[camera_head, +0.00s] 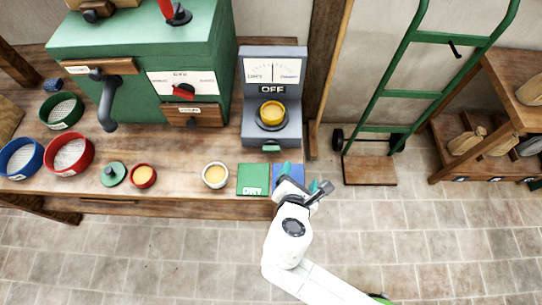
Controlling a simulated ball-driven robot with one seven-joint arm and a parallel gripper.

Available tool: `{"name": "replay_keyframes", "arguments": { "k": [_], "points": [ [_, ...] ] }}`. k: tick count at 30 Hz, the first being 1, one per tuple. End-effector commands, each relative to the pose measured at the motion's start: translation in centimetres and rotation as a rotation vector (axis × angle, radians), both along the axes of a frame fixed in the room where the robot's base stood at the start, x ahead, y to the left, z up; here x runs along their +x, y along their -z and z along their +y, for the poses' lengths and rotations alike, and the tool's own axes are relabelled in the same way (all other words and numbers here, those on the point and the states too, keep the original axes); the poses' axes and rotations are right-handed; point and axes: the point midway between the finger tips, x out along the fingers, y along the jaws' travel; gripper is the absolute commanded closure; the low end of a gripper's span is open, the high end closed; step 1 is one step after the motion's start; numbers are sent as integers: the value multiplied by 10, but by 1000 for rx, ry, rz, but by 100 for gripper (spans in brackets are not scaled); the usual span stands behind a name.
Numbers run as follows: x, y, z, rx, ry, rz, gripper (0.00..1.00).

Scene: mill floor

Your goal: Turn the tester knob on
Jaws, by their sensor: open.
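The grey tester (250,128) stands at the right end of the wooden bench. It has a needle dial (272,71) at the top and a sign (272,89) reading OFF. Below the sign, a round yellow-topped piece (271,112) sits in a dark ring; I cannot tell whether it is a knob or a filled cup. A small green part (271,146) is on the tester's front edge, also not clearly a knob. My gripper (301,178) is open and empty, at the bench's front right corner, in front of the tester and apart from it.
A green DRY mat (252,180) and a partly hidden blue mat (275,170) lie before the tester. A cup (215,175) and several bowls stand leftward. A green mill (150,48) is left; a hand truck (412,94) and shelf (480,130) are right.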

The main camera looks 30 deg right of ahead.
Motion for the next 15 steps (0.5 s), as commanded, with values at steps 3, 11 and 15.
{"name": "replay_keyframes", "arguments": {
  "k": [3, 11, 15],
  "points": [
    [14, -1, 40, -243, -255, 44, 19],
    [25, -5, 72, -450, -443, 74, 19],
    [38, 1, 64, -450, -440, 74, 19]
  ]
}}
